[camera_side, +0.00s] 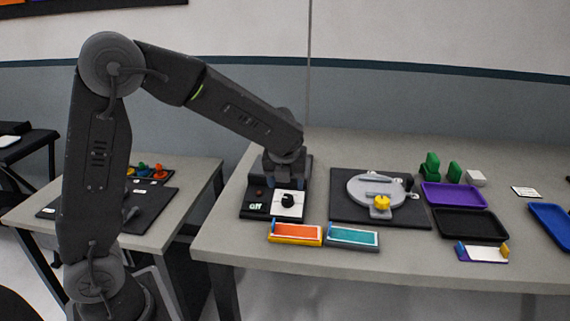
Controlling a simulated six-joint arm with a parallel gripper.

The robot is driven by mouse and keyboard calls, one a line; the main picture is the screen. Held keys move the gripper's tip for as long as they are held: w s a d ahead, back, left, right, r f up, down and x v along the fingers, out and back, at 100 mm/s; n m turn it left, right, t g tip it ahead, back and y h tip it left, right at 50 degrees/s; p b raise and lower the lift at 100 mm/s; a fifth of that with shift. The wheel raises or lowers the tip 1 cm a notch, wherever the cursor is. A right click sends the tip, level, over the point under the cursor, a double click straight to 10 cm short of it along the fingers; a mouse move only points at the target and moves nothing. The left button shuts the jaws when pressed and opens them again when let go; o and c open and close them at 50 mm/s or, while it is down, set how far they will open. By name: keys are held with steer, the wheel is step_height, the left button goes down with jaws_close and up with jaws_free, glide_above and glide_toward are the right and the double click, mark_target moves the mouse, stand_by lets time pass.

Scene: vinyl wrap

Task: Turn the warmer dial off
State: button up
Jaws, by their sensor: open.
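The warmer dial is a black knob (289,199) on a white plate (290,212), set on a black panel (255,208) near the left end of the main table. My gripper (283,184) points down just above and behind the dial in this view. It is open. Its fingertips are small and partly dark against the panel, and I cannot tell whether they touch the dial.
An orange tray (295,234) and a teal tray (352,236) lie in front of the panel. To the right are a grey round fixture with a yellow knob (381,202), a purple tray (453,195), a black tray (468,223) and green blocks (431,166). A side table (185,207) stands left.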

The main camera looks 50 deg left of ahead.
steer(key=v, duration=0.6)
steer(key=shift+r, duration=0.35)
steer(key=shift+s, duration=0.1)
